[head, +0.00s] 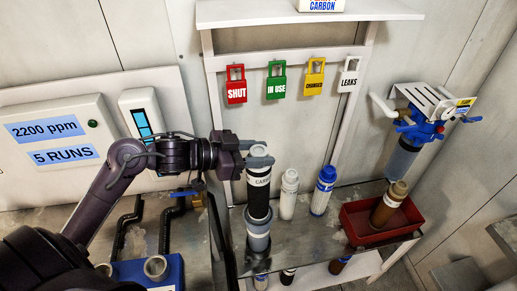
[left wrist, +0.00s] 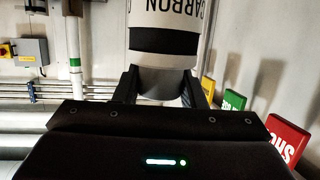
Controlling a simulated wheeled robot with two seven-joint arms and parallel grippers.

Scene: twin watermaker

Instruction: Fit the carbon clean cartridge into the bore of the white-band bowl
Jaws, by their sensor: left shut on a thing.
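The carbon cartridge (head: 259,200) is dark with a white label. It stands upright in my left gripper (head: 258,160), which is shut on its pale upper end. In the left wrist view the cartridge (left wrist: 165,40) shows its CARBON label and a black band, with its grey end between the fingers of my left gripper (left wrist: 160,85). The white-band bowl (head: 258,242), greyish with a paler band, is directly below the cartridge. The cartridge's lower end meets the bowl's mouth; I cannot tell how deep it sits. The bore is hidden. My right gripper is not in view.
A white cartridge (head: 289,195) and a blue-capped one (head: 323,192) stand close to the right. A red tray (head: 358,232) holds a brown cartridge (head: 388,205). A blue-topped filter housing (head: 420,125) hangs at right. A blue block (head: 170,270) is at lower left.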

